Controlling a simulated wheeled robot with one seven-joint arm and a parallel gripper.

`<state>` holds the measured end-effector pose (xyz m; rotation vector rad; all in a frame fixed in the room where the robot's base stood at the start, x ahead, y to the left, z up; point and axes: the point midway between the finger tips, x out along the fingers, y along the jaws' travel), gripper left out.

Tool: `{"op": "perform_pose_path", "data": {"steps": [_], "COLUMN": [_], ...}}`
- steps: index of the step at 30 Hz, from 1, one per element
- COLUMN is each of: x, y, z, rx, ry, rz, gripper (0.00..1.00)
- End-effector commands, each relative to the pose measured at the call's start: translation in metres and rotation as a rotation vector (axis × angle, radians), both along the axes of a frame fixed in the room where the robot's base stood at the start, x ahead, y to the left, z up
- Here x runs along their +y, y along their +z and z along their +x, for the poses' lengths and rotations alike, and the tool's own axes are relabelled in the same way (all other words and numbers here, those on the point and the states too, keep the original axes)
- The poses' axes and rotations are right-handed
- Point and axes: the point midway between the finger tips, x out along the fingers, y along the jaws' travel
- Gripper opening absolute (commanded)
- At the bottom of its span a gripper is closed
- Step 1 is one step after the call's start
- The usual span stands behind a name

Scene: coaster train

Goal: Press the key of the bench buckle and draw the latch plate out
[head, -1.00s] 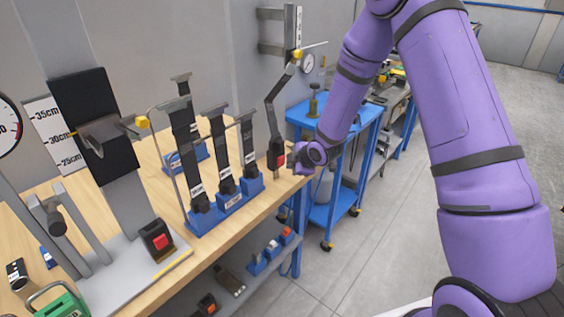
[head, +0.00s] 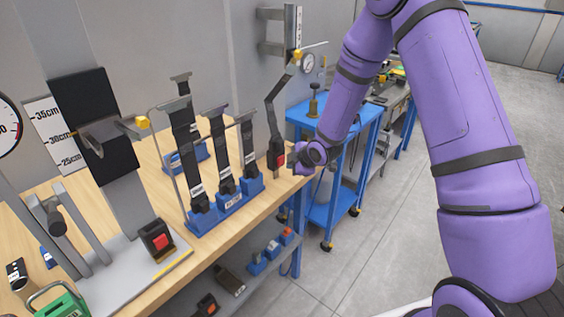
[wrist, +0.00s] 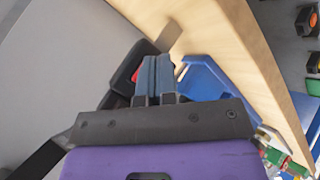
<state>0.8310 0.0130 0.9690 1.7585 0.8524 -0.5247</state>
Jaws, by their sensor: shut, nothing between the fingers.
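A black buckle with a red key (head: 279,159) stands upright at the far right end of the bench. A dark strap (head: 272,117) runs up from it to a wall post; I cannot make out the latch plate itself. My gripper (head: 292,160) is beside the buckle on its red-key side. In the wrist view my gripper's two fingers (wrist: 154,72) are shut together with nothing between them. The buckle (wrist: 125,76) lies just beyond them, mostly hidden, with a sliver of red at their left edge. I cannot tell whether the fingertips touch the key.
Another red-key buckle (head: 158,240) stands on a grey plate at the left. Blue holders (head: 228,203) with several upright straps stand mid-bench. A blue trolley (head: 332,205) is beyond the bench end. A shelf below holds small parts. The floor at right is open.

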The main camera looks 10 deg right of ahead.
Motion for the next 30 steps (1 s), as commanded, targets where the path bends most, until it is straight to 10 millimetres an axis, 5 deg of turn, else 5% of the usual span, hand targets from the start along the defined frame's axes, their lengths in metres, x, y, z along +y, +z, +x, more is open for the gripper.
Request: {"op": "perform_pose_path", "data": {"steps": [30], "x": [0.0045], "y": [0.0002], "z": [0.0059], "rx": [0.000], "ry": [0.001], "rz": [-0.001], "gripper": [0.00]}}
